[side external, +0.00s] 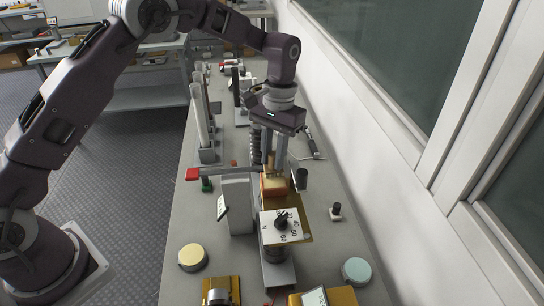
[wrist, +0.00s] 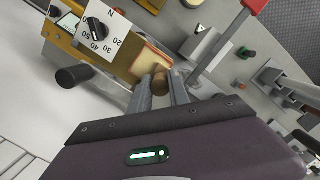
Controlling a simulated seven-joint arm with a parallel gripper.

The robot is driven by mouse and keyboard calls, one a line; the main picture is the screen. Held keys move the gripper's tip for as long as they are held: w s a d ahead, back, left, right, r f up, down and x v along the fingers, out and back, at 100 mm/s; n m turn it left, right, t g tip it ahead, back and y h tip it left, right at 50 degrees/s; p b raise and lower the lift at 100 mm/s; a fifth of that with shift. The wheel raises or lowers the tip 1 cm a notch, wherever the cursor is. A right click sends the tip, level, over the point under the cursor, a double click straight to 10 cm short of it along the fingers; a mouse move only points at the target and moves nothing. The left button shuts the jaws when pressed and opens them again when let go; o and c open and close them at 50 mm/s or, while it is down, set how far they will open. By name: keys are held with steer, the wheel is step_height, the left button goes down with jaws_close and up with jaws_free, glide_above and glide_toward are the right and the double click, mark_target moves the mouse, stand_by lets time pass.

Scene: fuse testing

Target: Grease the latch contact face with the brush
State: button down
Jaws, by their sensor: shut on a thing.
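My gripper (side external: 274,172) is shut on a brush, whose short brown handle (wrist: 161,82) shows between the fingertips in the wrist view. A cream and orange-red block-like part (wrist: 151,62), seemingly the brush head, lies just beyond the fingertips. In the side view it shows as an orange-brown patch (side external: 274,188) behind the dial box. A metal lever with a red end (side external: 193,174) reaches from the left toward the gripper; it also shows in the wrist view (wrist: 222,48). I cannot tell which surface is the latch contact face, or whether the brush touches anything.
A white dial box (side external: 270,228) stands right in front of the gripper. A grey upright housing (side external: 237,205) is to its left, a dark cylinder (side external: 301,179) to its right. The wall bounds the right side.

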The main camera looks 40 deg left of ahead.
steer(key=s+d, duration=0.4)
steer(key=shift+w+a, duration=2.25)
steer(key=shift+a, duration=0.1)
steer(key=shift+r, duration=4.1)
